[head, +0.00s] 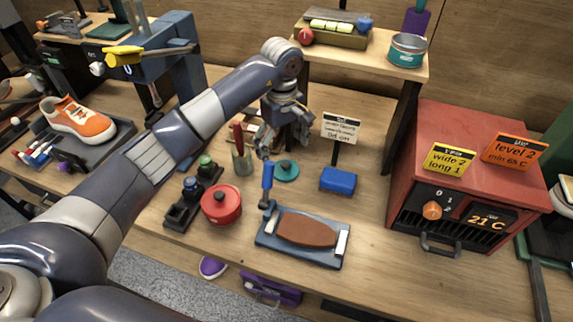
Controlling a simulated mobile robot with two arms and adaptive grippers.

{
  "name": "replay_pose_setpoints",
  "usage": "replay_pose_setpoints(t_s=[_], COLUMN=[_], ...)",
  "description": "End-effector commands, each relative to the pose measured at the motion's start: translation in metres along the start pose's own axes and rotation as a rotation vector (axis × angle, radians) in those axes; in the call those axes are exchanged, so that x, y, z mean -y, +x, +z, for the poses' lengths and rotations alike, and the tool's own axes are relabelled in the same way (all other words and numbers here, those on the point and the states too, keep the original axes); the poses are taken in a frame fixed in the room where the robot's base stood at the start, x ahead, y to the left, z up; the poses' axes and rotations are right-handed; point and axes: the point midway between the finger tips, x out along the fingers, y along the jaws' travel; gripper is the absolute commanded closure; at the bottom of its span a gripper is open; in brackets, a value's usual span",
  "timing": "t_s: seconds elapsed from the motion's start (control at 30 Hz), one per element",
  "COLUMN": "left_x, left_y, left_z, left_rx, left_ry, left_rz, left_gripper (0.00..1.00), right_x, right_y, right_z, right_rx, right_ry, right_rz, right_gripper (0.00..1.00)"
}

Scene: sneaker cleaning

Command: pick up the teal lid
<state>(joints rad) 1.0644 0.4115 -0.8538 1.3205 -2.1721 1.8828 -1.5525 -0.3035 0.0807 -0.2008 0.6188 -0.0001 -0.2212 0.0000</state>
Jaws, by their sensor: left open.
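The teal lid (286,173) is a small round disc with a knob on top, lying flat on the wooden workbench near the middle. My left gripper (283,149) is open, its fingers pointing down just above and behind the lid in the picture. The gripper looks empty and apart from the lid; the exact height between them is hard to judge. My right gripper is not in view.
Close by are a blue-handled tool (267,177), a metal cup with tools (242,162), a blue block (338,181) under a sign, a red pot (221,205) and a sole tray (262,240). A red oven (462,155) stands right. A teal tin (407,50) sits on the shelf.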

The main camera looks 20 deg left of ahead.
Motion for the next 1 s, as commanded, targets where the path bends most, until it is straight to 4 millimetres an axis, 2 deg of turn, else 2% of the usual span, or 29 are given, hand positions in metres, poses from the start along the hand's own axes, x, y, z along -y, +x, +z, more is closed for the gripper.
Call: replay_pose_setpoints(t_s=[0.27,0.43,0.57,0.83,0.87,1.0], left_x=[-0.002,-0.005,-0.005,-0.006,-0.006,-0.006], left_y=[0.022,0.046,0.062,0.067,0.067,0.067], left_z=[0.004,0.011,0.009,0.008,0.008,0.008], left_rx=[0.004,0.007,0.005,0.002,0.002,0.002], left_ry=[0.001,0.0,-0.002,0.0,0.0,-0.001], left_rz=[0.0,-0.003,0.0,0.003,0.003,0.002], left_gripper=[0.12,0.12,0.12,0.12,0.15,0.44], right_x=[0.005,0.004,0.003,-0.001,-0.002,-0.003], right_y=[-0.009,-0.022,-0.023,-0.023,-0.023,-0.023], right_z=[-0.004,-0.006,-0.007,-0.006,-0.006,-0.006], right_rx=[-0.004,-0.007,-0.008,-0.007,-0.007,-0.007], right_ry=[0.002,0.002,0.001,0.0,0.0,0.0], right_rz=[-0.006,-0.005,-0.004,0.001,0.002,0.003], right_gripper=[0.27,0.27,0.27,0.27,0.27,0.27])
